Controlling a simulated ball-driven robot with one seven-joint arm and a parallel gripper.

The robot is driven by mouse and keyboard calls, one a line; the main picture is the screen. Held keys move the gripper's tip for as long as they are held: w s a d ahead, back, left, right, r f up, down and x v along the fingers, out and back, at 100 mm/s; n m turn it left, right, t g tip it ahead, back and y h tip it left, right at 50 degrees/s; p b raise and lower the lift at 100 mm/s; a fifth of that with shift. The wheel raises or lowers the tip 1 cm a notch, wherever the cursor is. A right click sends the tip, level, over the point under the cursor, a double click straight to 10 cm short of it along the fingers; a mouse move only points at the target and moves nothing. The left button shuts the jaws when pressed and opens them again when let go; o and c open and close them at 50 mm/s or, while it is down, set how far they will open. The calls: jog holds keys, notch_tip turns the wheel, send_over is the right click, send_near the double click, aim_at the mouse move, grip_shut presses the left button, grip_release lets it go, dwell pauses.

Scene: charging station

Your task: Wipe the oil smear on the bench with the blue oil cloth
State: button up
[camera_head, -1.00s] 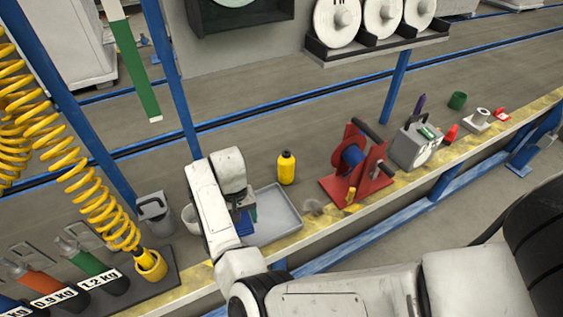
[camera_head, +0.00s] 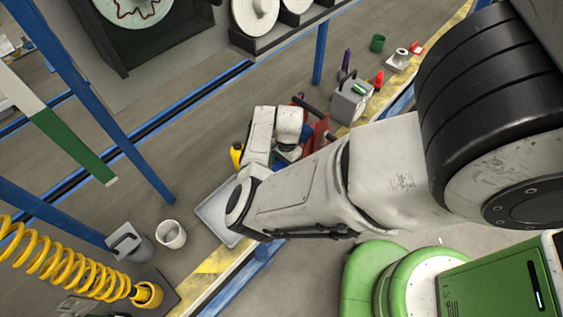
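My gripper (camera_head: 288,151) is low over the bench, right of the grey tray (camera_head: 206,214) and at the left side of the red reel stand (camera_head: 325,130). A little blue shows at its fingers, which may be the blue oil cloth; it is too small and covered to be sure. The fingers are mostly hidden by my wrist, so I cannot tell whether they are open or shut. The visible part of the tray is empty. The oil smear is not visible; my arm covers the bench front beside the tray.
A yellow bottle (camera_head: 237,155) stands close left of my wrist. A grey box (camera_head: 349,102), a red cone-like item (camera_head: 378,79) and a green cup (camera_head: 377,43) are farther right. A white cup (camera_head: 171,235) and a grey container (camera_head: 130,243) stand left of the tray. A blue post (camera_head: 320,47) rises behind.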

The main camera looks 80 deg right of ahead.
jog(key=shift+f+b, duration=2.4)
jog(key=shift+f, duration=0.2)
jog(key=shift+f, duration=0.3)
jog(key=shift+w+a+r+p, duration=0.2)
jog(key=shift+w+a+p, duration=0.2)
jog(key=shift+a, duration=0.1)
jog(key=shift+w+a+p, duration=0.45)
jog(key=shift+a+p, duration=0.25)
jog(key=shift+a, duration=0.15)
jog(key=shift+w+a+f+p, duration=0.1)
jog(key=shift+w+a+p, duration=0.35)
jog(key=shift+a, duration=0.25)
jog(key=shift+w+a+f+p, duration=0.1)
jog(key=shift+w+a+p, duration=0.3)
jog(key=shift+a, duration=0.3)
jog(key=shift+w+a+p, duration=0.45)
jog(key=shift+a, duration=0.25)
jog(key=shift+f, duration=0.2)
